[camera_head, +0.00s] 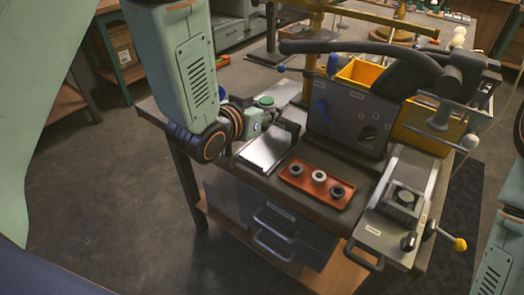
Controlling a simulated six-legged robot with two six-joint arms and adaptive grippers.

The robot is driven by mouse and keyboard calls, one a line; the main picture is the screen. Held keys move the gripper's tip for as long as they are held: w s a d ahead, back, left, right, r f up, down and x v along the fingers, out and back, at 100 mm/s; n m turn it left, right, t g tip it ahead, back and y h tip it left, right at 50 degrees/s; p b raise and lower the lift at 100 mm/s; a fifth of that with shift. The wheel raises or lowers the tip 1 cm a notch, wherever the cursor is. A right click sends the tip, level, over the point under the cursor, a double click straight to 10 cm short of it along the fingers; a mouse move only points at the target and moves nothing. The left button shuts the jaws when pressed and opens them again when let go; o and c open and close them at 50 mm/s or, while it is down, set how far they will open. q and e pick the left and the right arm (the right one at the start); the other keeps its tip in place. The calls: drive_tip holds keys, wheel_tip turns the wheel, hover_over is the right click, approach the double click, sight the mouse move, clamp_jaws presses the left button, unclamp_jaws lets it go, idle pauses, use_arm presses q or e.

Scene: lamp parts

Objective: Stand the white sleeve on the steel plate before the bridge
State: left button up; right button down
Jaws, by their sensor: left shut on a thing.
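My left arm comes down from the upper left. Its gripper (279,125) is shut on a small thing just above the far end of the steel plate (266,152). The held thing is mostly hidden by the fingers, so I cannot tell whether it is the white sleeve. The steel plate lies bare at its near end, on the left of the bench. A pale ring-shaped piece (319,176) sits in the middle of the orange tray (317,197), between two dark ones. I cannot make out the bridge for certain. My right gripper is not in view.
A grey panel box (345,118) with yellow bins (362,72) stands behind the tray. A dark curved arm (360,46) hangs over it. At right is a metal fixture (402,203) with a yellow knob (460,244). Drawers (275,232) are below; open floor lies left.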

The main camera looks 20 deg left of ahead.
use_arm(q)
drive_tip(key=shift+w+a+n+y, duration=0.15)
drive_tip(key=shift+a+n+y, duration=0.1)
drive_tip(key=shift+n+y, duration=0.25)
drive_tip(key=shift+f, duration=0.25)
drive_tip(key=b, duration=0.2)
hover_over(263, 153)
wheel_tip(263, 153, down, 6)
drive_tip(key=shift+w+a+r, duration=0.1)
drive_tip(key=shift+a+r, duration=0.05)
drive_tip(key=shift+r, duration=0.05)
drive_tip(key=shift+f, duration=0.4)
wheel_tip(263, 153, down, 3)
drive_tip(key=shift+f, duration=0.1)
drive_tip(key=shift+d+f+b, duration=0.15)
drive_tip(key=shift+d+b, duration=0.05)
drive_tip(key=shift+b, duration=0.15)
